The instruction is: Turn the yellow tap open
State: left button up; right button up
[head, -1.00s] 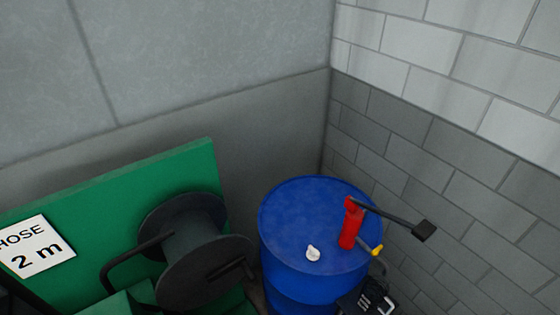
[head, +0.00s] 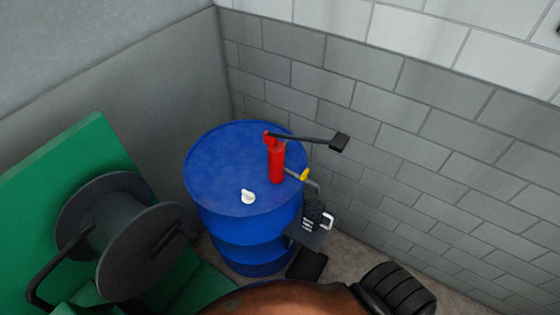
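A yellow tap piece (head: 304,174) sits on the short grey spout at the right side of a red hand pump (head: 277,163). The pump stands upright on top of a blue drum (head: 217,180), and its long black lever points right. The tap is small in the view, so I cannot tell how its handle is turned. Neither of my grippers shows in the head view.
A small white cap-like piece (head: 248,196) lies on the drum top. A dark item with a pale handle (head: 313,217) is beside the drum's right side. A black hose reel (head: 125,230) and green panel (head: 60,195) stand left. A block wall (head: 440,150) closes the right.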

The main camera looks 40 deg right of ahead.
aim_at(303, 176)
jog(key=z, duration=1.5)
jog(key=k, duration=0.15)
jog(key=z, duration=0.2)
